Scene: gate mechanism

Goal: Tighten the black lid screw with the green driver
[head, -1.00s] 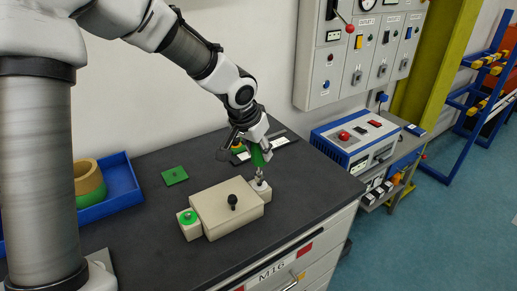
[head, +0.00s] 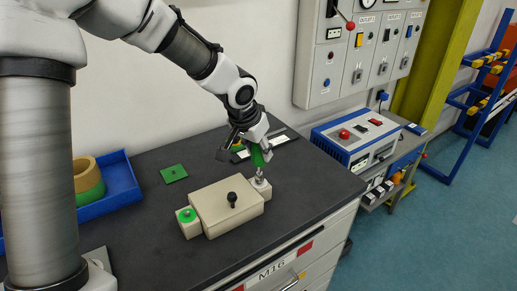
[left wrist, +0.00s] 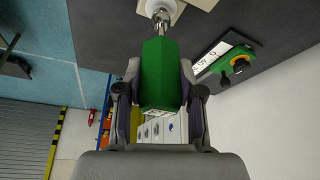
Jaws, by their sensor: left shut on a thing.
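My left gripper (head: 257,152) is shut on the green driver (head: 258,157) at the right end of the beige box. The driver points down, and its metal shaft (head: 259,175) reaches the small pale block (head: 262,188) there. The left wrist view shows the green handle (left wrist: 160,75) between both fingers (left wrist: 159,88), with the shaft ahead of it. I cannot tell whether the tip sits in a screw, and no black screw shows under it. My right gripper is not in view.
A small block with a green round top (head: 187,216) adjoins the box's left end. A green plate (head: 174,174) lies behind. A blue tray (head: 124,185) with stacked rings (head: 88,180) stands at the left. The dark worktop (head: 150,235) is free in front.

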